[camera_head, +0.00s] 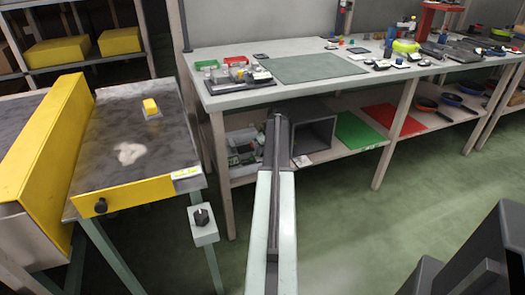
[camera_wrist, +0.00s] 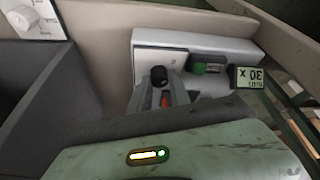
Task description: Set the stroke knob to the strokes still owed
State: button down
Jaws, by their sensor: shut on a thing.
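In the wrist view a black knob (camera_wrist: 158,74) stands on a white control box (camera_wrist: 150,42). My gripper (camera_wrist: 161,86) is around the knob, with its grey fingers closed on it. Any pointer mark or scale on the knob is too small to read.
A green block (camera_wrist: 208,67) sits on the box beside the knob. A dark wall (camera_wrist: 45,95) stands close on the left.

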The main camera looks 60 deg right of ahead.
jog(key=m+h, duration=0.1)
jog(key=m, duration=0.1)
jog(key=m+g+h, duration=0.1)
jog(key=m, duration=0.2)
jog(key=shift+a, duration=0.1)
jog(key=m+g, duration=0.1)
jog(key=m, duration=0.1)
jog(key=m+h, duration=0.1)
jog(key=m, duration=0.2)
jog(key=shift+g, duration=0.4)
jog(key=shift+m, duration=0.3)
jog(key=c, duration=1.2)
grip_release()
jog(key=shift+w, duration=0.1)
jog(key=p+v, duration=0.4)
jog(key=shift+r, duration=0.2)
jog(key=s+a+f+b, duration=0.1)
jog(key=s+a, duration=0.2)
jog(key=a, duration=0.8)
jog(key=shift+s+f, duration=0.2)
jog(key=shift+s, duration=0.15)
